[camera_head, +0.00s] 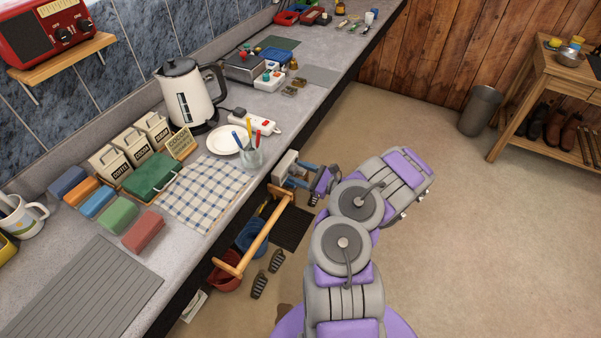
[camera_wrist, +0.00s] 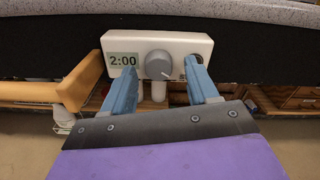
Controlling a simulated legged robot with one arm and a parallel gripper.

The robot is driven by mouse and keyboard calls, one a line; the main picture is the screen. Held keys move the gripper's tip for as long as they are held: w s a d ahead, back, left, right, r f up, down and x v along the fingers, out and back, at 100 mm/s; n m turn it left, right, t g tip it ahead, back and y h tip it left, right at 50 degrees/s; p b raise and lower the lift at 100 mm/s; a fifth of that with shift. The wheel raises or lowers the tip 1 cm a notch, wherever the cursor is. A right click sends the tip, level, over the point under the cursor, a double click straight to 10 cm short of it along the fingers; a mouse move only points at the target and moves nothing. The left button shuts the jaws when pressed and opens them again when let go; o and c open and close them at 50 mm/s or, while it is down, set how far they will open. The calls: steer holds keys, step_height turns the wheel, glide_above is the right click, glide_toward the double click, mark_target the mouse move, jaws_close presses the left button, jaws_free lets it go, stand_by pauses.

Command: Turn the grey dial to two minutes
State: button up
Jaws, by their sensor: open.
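The grey dial (camera_wrist: 159,65) is a round knob on the front of a white box (camera_wrist: 194,40) in the wrist view. A pale mark on the dial points to the lower right. The display (camera_wrist: 123,59) left of it reads 2:00. My gripper (camera_wrist: 160,70) is open, with one blue finger on each side of the dial and a visible gap on both sides. I cannot tell how far the fingertips are from the box face. In the head view, the box (camera_head: 284,166) is at the counter's front edge and my gripper (camera_head: 304,172) is in front of it.
A wooden rail (camera_head: 258,232) runs along the counter front close by; it also shows left of my gripper in the wrist view (camera_wrist: 81,84). A glass with pens (camera_head: 252,156) stands on the counter above the box. The floor (camera_head: 460,220) at right is clear.

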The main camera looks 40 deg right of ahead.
steer(key=p+v, duration=0.3)
steer(key=v, duration=1.4)
